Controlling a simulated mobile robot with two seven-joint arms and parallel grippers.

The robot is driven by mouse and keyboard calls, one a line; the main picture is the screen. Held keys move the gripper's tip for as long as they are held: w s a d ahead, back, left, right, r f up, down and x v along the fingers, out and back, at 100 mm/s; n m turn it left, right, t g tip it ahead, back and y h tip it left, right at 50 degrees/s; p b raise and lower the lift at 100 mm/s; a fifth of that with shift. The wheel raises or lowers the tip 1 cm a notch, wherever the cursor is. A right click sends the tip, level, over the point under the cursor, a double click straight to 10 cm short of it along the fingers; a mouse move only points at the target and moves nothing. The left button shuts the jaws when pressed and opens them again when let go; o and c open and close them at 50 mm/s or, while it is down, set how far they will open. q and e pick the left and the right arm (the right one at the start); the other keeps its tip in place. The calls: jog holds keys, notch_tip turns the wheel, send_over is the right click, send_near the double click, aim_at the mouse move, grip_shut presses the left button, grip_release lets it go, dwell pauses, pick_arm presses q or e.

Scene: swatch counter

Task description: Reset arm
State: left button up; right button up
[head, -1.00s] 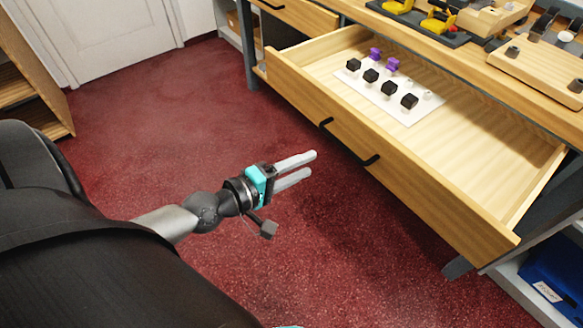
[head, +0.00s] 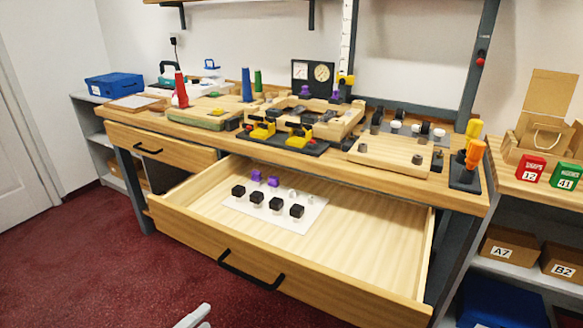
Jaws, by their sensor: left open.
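My left gripper (head: 200,316) shows only by its pale fingertips at the bottom edge of the head view. The two fingers are apart with nothing between them. They are in front of the open drawer (head: 210,238), over the red floor, and do not touch it. The rest of the left arm is out of the frame. My right gripper is not in view.
The open drawer juts out from the workbench (head: 405,190) and holds a white sheet (head: 270,218) with black cubes and purple pieces. Fixtures and tools crowd the benchtop. Shelves with boxes (head: 508,245) stand at the right. Red floor (head: 80,260) is clear at the left.

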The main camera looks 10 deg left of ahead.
pick_arm(q)
jog(key=s+a+f+m+g+y+p, duration=0.1)
jog(key=s+a+f+m+g+y, duration=0.15)
jog(key=f, duration=0.55)
jog(key=s+a+f+m+g+y+p, duration=0.1)
jog(key=s+a+f+m, duration=0.15)
jog(key=f, duration=0.55)
jog(key=s+a+f+m+g+y, duration=0.1)
jog(key=s+a+f+m+g, duration=0.15)
jog(key=f, duration=0.55)
jog(key=s+d+f+m+g+p, duration=0.1)
jog(key=s+d+f+m+g, duration=0.2)
jog(key=s+f, duration=0.3)
jog(key=s+d+f+m+g+y+p, duration=0.1)
jog(key=s+d+f+m+g, duration=0.2)
jog(key=s, duration=0.8)
notch_tip(320, 180, down, 4)
jog(key=m, duration=0.2)
jog(key=shift+m, duration=0.35)
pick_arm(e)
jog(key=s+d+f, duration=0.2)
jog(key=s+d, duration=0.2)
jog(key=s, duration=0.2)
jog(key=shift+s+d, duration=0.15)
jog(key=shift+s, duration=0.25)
